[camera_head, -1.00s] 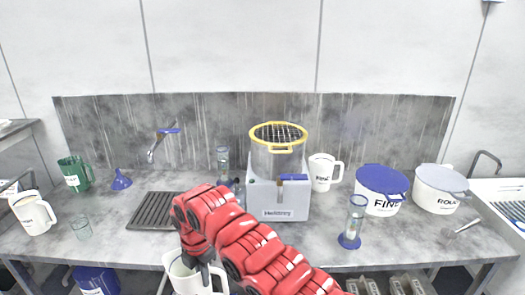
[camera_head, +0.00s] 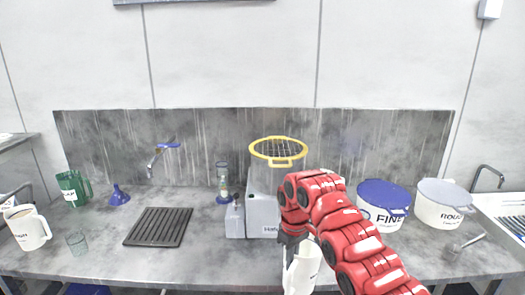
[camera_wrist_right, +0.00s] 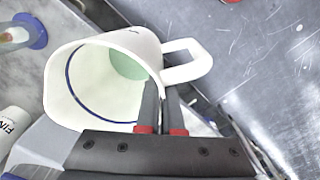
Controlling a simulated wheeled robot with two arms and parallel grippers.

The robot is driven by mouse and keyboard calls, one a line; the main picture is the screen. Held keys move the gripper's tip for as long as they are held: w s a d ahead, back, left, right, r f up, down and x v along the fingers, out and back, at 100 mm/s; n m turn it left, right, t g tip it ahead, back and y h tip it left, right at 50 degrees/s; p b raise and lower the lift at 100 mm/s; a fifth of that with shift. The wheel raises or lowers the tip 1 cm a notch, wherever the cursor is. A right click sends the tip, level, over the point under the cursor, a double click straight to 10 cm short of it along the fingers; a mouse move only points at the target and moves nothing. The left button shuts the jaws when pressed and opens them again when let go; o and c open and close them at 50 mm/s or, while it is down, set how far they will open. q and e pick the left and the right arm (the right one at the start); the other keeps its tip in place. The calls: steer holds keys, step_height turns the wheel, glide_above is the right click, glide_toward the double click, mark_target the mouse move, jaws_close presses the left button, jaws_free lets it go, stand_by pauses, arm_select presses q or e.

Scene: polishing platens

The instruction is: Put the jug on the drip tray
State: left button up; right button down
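A white jug (camera_head: 303,270) hangs below my right gripper (camera_head: 291,240) at the front edge of the bench, right of centre. In the right wrist view the jug (camera_wrist_right: 85,65) shows its open mouth and a blue line inside. The black ribbed drip tray (camera_head: 158,227) lies flat and bare on the bench, left of centre, well left of the jug. My left gripper is not in view.
A grey machine (camera_head: 262,215) with a yellow-rimmed sieve (camera_head: 278,150) stands between tray and arm. Blue-lidded (camera_head: 383,193) and white (camera_head: 441,203) tubs stand right.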

steer(key=d+r+m, duration=0.1)
steer(key=d+m, duration=0.6)
steer(key=d, duration=0.2)
steer(key=shift+w+m+b, duration=0.15)
steer(key=shift+m+b, duration=0.15)
steer(key=shift+m, duration=0.1)
